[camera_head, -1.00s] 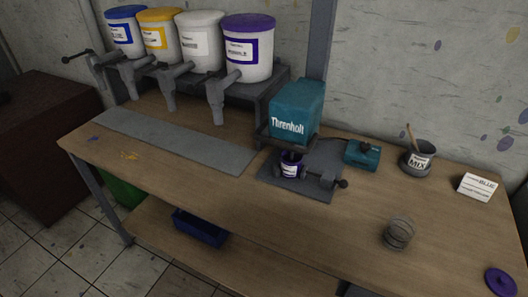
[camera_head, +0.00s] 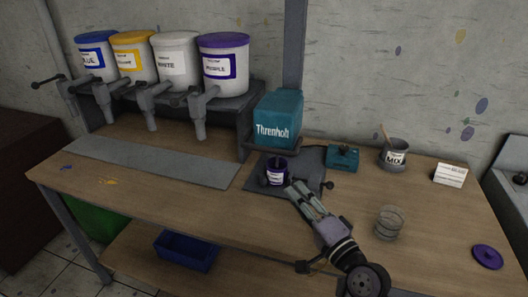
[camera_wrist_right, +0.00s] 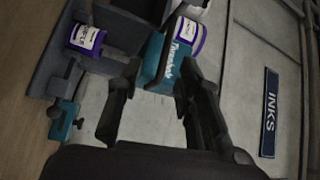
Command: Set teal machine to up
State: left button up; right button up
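The teal machine (camera_head: 279,118), labelled "Threnholt", stands on a grey mat at mid-table with a purple-labelled cup (camera_head: 276,172) under it. A dark knob (camera_head: 329,185) shows at the right of its base. My right gripper (camera_head: 299,190) reaches in from the front right, just in front of the machine and right of the cup, apparently touching neither. In the wrist view its fingers (camera_wrist_right: 158,85) are spread with nothing held, and the teal machine (camera_wrist_right: 160,62) shows beyond them. The cup also shows in the wrist view (camera_wrist_right: 86,38). My left gripper is not in view.
A small teal box (camera_head: 342,159) sits right of the machine. Further right are a mix pot (camera_head: 393,155), a white card (camera_head: 450,174), a clear glass (camera_head: 389,222) and a purple lid (camera_head: 487,256). Several paint buckets with taps stand on a rack at left.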

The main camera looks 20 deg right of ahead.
aim_at(266, 150)
jog(key=shift+m+t, duration=0.3)
jog(key=shift+m, duration=0.1)
jog(key=p+x, duration=0.1)
jog(key=x, duration=0.5)
jog(key=p+x, duration=0.1)
jog(key=x, duration=0.4)
jog(key=d+r+p+x, duration=0.1)
jog(key=x, duration=0.5)
jog(key=shift+w+a+r, duration=0.1)
jog(key=shift+w+r, duration=0.05)
jog(key=shift+w, duration=0.2)
jog(key=shift+c, duration=0.2)
grip_shut()
